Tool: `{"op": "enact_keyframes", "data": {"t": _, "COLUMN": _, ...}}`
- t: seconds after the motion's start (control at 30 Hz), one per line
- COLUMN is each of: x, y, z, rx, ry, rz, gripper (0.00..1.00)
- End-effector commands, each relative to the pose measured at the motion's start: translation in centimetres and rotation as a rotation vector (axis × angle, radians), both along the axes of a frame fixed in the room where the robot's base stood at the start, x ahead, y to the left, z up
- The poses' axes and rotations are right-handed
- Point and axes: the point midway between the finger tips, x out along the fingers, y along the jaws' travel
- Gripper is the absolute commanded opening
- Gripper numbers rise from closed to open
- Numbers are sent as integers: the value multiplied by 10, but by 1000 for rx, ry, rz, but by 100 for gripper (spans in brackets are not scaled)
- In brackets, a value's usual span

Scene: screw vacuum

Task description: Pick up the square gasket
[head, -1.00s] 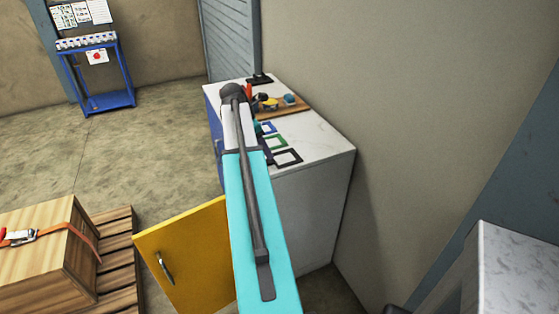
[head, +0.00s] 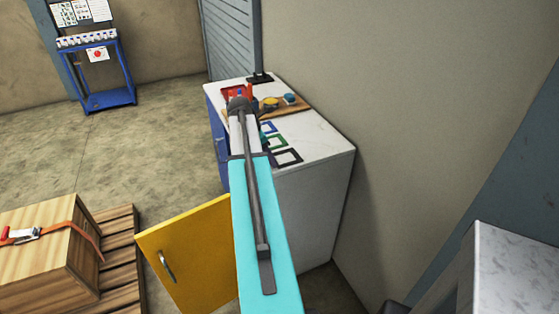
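Three flat, square-shaped frame gaskets lie in a row on the white-topped cabinet (head: 325,148). The blue gasket (head: 274,128) is farthest, the green gasket (head: 284,140) is in the middle, and the black gasket (head: 297,158) is nearest the front edge. My arm passes just left of them and covers part of the top and perhaps the left edge of the blue one. My gripper is hidden behind the arm's dark end, so its fingers and any hold cannot be seen.
Behind the gaskets is a wooden board (head: 296,106) with yellow and blue parts, beside a red tray (head: 232,90). A yellow cabinet door (head: 195,255) stands open in front. A strapped crate (head: 40,250) sits on a pallet at left. A wall runs close along the right.

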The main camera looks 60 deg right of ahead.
Motion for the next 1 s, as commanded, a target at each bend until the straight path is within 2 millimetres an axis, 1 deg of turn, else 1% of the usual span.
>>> {"op": "enact_keyframes", "data": {"t": 0.17, "x": 0, "y": 0, "z": 0, "rx": 0, "ry": 0, "rz": 0, "gripper": 48}}
{"op": "enact_keyframes", "data": {"t": 0.2, "x": 0, "y": 0, "z": 0, "rx": 0, "ry": 0, "rz": 0, "gripper": 47}}
{"op": "enact_keyframes", "data": {"t": 0.37, "x": 0, "y": 0, "z": 0, "rx": 0, "ry": 0, "rz": -1, "gripper": 20}}
{"op": "enact_keyframes", "data": {"t": 0.4, "x": 0, "y": 0, "z": 0, "rx": 0, "ry": 0, "rz": -1, "gripper": 13}}
{"op": "enact_keyframes", "data": {"t": 0.47, "x": 0, "y": 0, "z": 0, "rx": 0, "ry": 0, "rz": -1, "gripper": 5}}
{"op": "enact_keyframes", "data": {"t": 0.77, "x": -1, "y": -1, "z": 1, "rx": 0, "ry": 0, "rz": -1, "gripper": 4}}
{"op": "enact_keyframes", "data": {"t": 1.0, "x": -1, "y": -1, "z": 8, "rx": 0, "ry": 0, "rz": -2, "gripper": 4}}
